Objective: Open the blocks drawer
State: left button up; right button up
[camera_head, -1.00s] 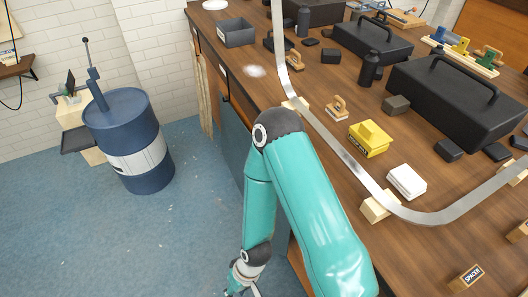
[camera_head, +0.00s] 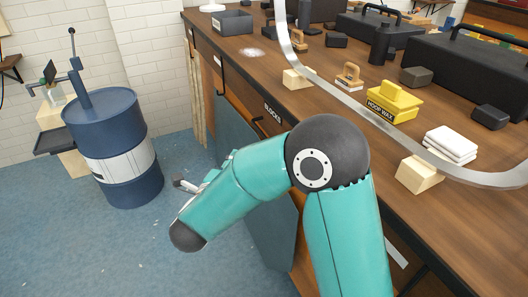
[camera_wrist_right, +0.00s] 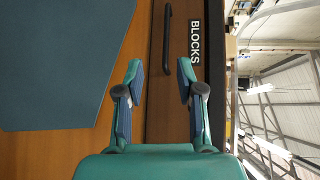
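The blocks drawer shows in the head view with its BLOCKS label (camera_head: 272,113) under the worktop edge; its front looks shut. In the right wrist view the brown drawer front (camera_wrist_right: 165,115), black bar handle (camera_wrist_right: 167,40) and BLOCKS label (camera_wrist_right: 195,42) appear turned sideways. My right gripper (camera_wrist_right: 160,72) is open and empty, facing the front. The handle lies ahead, between the lines of its fingers and mostly beyond the tips in the picture; the remaining gap cannot be judged. In the head view my right gripper is mostly hidden behind my teal forearm. My left gripper is not in view.
The wooden worktop (camera_head: 310,95) carries a curved metal strip (camera_head: 350,105) on wooden blocks, a yellow hoop wax box (camera_head: 393,102) and white cloths (camera_head: 450,144). A blue-grey panel (camera_wrist_right: 60,60) is beside the drawer. A blue barrel (camera_head: 110,150) stands left, with open floor between.

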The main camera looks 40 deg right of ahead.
jog(key=m, duration=0.1)
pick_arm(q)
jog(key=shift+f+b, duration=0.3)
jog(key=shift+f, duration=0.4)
pick_arm(e)
jog(key=g, duration=0.1)
send_near(262, 132)
jog(key=shift+h, duration=0.3)
jog(key=x, duration=0.6)
jog(key=f+x, duration=0.1)
jog(key=x, duration=0.3)
jog(key=shift+a+f, duration=0.1)
grip_shut()
